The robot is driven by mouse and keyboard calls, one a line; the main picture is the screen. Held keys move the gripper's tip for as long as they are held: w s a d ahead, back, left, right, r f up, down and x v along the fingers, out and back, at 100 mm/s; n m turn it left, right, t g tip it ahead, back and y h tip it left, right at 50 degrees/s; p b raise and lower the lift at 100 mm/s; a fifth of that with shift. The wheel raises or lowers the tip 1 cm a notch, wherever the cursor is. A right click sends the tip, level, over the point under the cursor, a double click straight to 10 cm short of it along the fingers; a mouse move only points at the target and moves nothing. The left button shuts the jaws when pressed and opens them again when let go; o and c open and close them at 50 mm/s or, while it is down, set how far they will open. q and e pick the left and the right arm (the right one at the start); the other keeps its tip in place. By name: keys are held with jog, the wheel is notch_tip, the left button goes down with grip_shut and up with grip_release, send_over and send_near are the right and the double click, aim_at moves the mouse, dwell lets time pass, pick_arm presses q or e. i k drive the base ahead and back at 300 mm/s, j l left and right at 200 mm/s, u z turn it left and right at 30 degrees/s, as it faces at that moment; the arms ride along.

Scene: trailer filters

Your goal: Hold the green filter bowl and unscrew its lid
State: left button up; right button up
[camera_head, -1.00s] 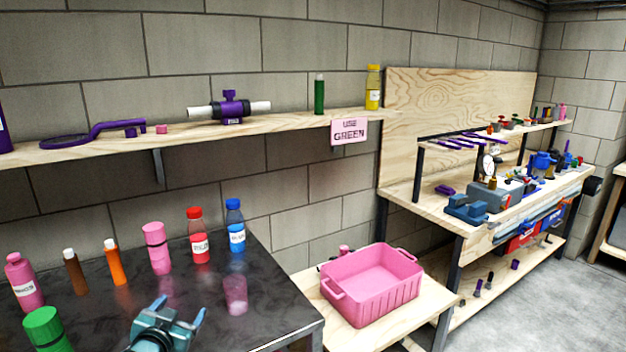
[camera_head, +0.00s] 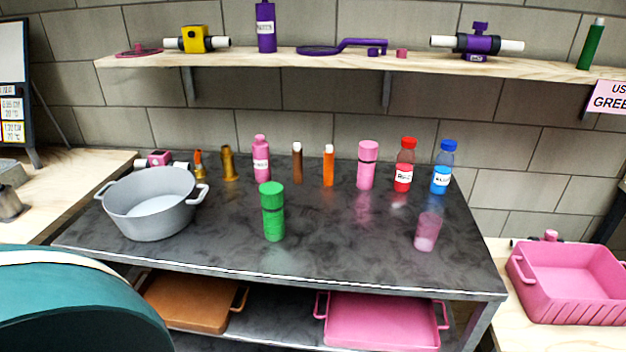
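The green filter bowl (camera_head: 273,222) stands upright near the front middle of the dark table, with its green lid (camera_head: 271,189) on top and a dark band between them. Nothing touches it. Neither gripper shows in the head view now. A large teal part of my own arm fills the lower left corner, left of and in front of the bowl.
A grey pot (camera_head: 150,206) stands left of the bowl. Several bottles line the back, including a pink filter (camera_head: 367,165), a red bottle (camera_head: 404,165) and a blue bottle (camera_head: 442,168). A clear pinkish cup (camera_head: 427,232) stands right. The table between bowl and cup is clear.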

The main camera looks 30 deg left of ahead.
aim_at(275, 230)
jog(key=u, duration=1.35)
